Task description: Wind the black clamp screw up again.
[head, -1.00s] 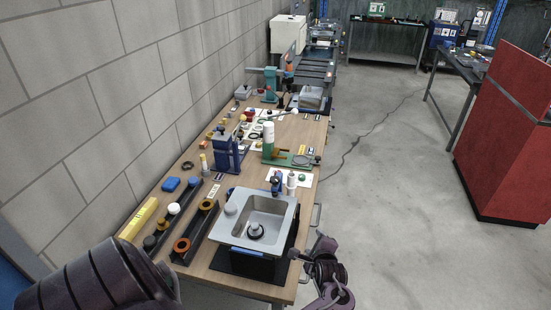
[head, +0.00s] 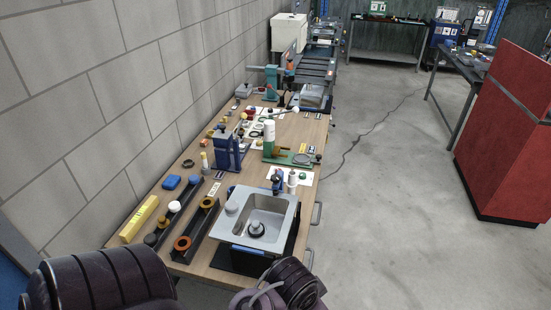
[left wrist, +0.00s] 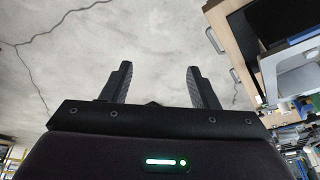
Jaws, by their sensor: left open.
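The grey sink (head: 258,220) sits on a dark stand at the near end of the wooden bench, with a round black fitting (head: 256,229) in its basin. I cannot make out the black clamp screw for certain in either view. My left gripper (left wrist: 157,78) is open and empty in the left wrist view, with bare concrete floor behind its fingers. Part of the grey sink (left wrist: 292,73) shows at that view's right edge, apart from the fingers. In the head view only links of my arms show at the bottom, and no fingertips of my right gripper are visible.
Two black racks (head: 196,232) with rings and knobs lie left of the sink, beside a yellow block (head: 139,219). A blue stand (head: 227,152) and a green fixture (head: 285,155) stand farther back. Open floor (head: 390,220) lies right of the bench.

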